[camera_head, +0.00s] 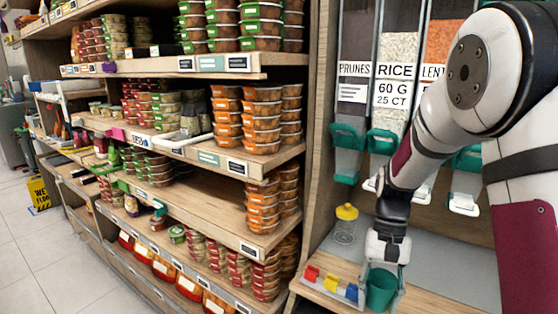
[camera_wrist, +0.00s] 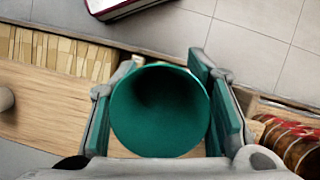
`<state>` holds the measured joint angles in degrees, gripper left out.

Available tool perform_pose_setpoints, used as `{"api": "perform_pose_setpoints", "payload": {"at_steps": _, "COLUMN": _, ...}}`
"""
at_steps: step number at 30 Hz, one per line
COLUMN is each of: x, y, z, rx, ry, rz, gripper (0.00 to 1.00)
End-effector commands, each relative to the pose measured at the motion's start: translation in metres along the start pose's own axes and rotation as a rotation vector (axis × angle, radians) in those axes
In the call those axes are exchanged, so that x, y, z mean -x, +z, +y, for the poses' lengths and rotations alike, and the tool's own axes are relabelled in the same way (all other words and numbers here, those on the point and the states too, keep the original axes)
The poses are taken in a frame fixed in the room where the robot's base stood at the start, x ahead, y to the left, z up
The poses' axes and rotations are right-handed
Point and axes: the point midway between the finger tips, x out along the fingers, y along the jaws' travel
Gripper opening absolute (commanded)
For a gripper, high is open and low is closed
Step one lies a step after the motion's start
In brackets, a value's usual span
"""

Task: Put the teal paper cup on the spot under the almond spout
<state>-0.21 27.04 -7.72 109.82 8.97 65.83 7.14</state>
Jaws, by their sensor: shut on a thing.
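The teal paper cup (camera_head: 381,291) is held by my gripper (camera_head: 386,268) low over the wooden counter in the head view. In the wrist view the open mouth of the cup (camera_wrist: 160,112) fills the space between the two teal-padded fingers of my gripper (camera_wrist: 162,95), which press on its sides. I cannot tell whether the cup's base touches the counter. Dispenser spouts with teal handles hang above; those in view sit under labels reading PRUNES (camera_head: 354,70), RICE (camera_head: 396,70) and a partly hidden LENT label (camera_head: 431,72). No almond label shows.
A small rack with red, yellow and blue blocks (camera_head: 330,284) stands just left of the cup. A yellow-topped wire item (camera_head: 346,222) is behind it. Shelves of stacked food tubs (camera_head: 262,118) fill the left. My arm covers the right side. Grey counter surface (camera_head: 450,262) looks clear.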

Motion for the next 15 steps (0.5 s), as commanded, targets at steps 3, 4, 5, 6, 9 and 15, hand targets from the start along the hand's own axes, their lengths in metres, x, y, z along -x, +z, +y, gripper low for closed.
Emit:
{"api": "perform_pose_setpoints", "payload": {"at_steps": 3, "x": 0.011, "y": 0.001, "z": -0.015, "rx": 0.194, "ry": 0.081, "rz": 0.003, "gripper": 0.32}}
{"api": "perform_pose_setpoints", "payload": {"at_steps": 4, "x": 0.014, "y": 0.001, "z": -0.018, "rx": 0.237, "ry": 0.098, "rz": 0.003, "gripper": 0.32}}
{"api": "perform_pose_setpoints", "payload": {"at_steps": 5, "x": 0.017, "y": 0.001, "z": -0.021, "rx": 0.280, "ry": 0.116, "rz": 0.003, "gripper": 0.32}}
{"api": "perform_pose_setpoints", "payload": {"at_steps": 6, "x": 0.021, "y": 0.001, "z": -0.025, "rx": 0.334, "ry": 0.138, "rz": 0.003, "gripper": 0.32}}
{"api": "perform_pose_setpoints", "payload": {"at_steps": 9, "x": 0.024, "y": 0.004, "z": -0.022, "rx": 0.326, "ry": 0.135, "rz": -0.001, "gripper": 0.32}}
{"api": "perform_pose_setpoints", "payload": {"at_steps": 15, "x": 0.028, "y": 0.007, "z": -0.022, "rx": 0.323, "ry": 0.132, "rz": 0.000, "gripper": 0.32}}
